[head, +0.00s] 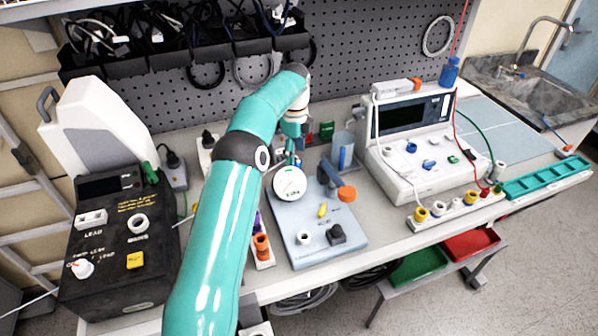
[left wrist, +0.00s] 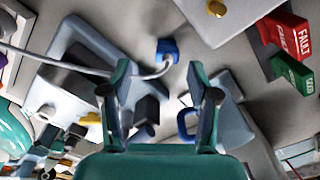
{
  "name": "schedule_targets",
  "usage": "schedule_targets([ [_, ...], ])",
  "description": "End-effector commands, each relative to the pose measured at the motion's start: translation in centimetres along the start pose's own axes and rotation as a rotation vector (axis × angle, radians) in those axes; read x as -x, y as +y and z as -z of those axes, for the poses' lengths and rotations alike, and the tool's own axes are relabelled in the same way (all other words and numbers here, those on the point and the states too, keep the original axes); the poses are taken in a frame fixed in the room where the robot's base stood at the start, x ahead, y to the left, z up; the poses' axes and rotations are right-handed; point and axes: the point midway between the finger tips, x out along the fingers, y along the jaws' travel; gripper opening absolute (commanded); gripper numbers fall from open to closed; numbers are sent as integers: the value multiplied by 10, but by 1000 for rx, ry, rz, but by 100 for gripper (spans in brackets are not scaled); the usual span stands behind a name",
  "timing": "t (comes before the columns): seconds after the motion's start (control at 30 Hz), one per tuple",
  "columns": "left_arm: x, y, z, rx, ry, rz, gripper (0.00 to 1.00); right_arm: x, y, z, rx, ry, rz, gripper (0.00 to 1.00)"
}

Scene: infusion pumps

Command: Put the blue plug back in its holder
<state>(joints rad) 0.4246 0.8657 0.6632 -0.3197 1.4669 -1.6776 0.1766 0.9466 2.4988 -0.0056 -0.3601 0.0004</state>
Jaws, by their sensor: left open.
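A small blue plug (left wrist: 168,48) with a white cable shows in the left wrist view, just past my left fingertips and between their lines. I cannot tell how far below them it is. My left gripper (left wrist: 159,68) is open, with nothing between its fingers. In the head view my left gripper (head: 290,158) points down behind the round gauge (head: 290,184), and I cannot make out the plug there. A connector strip (head: 265,264) with orange connectors stands beside my left arm, which hides part of it. I cannot tell which place is the plug's holder. My right gripper is not in view.
The gauge stands on a pale blue-grey base (head: 322,254). A clear container (head: 342,150) and red and green cards (left wrist: 283,36) are close to my gripper. A white instrument (head: 412,150) stands to the right, a black unit (head: 115,255) to the left.

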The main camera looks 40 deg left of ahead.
Motion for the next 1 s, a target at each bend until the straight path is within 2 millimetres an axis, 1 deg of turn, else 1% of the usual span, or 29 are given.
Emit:
schedule_targets([
  [0.17,-9,-1,0,0,0,-2,60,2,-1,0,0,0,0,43],
  [0.37,-34,-7,2,0,1,-6,60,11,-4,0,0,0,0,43],
  [0.5,-51,-7,2,1,1,-4,60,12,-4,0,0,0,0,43],
  [0.6,-56,-7,2,0,1,-2,60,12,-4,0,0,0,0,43],
  [0.8,-57,-7,2,0,1,-2,60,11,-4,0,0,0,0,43],
  [0.87,-57,-7,3,0,1,-2,50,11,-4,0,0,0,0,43],
  [1.0,-56,-7,3,-1,1,-2,27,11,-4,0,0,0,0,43],
])
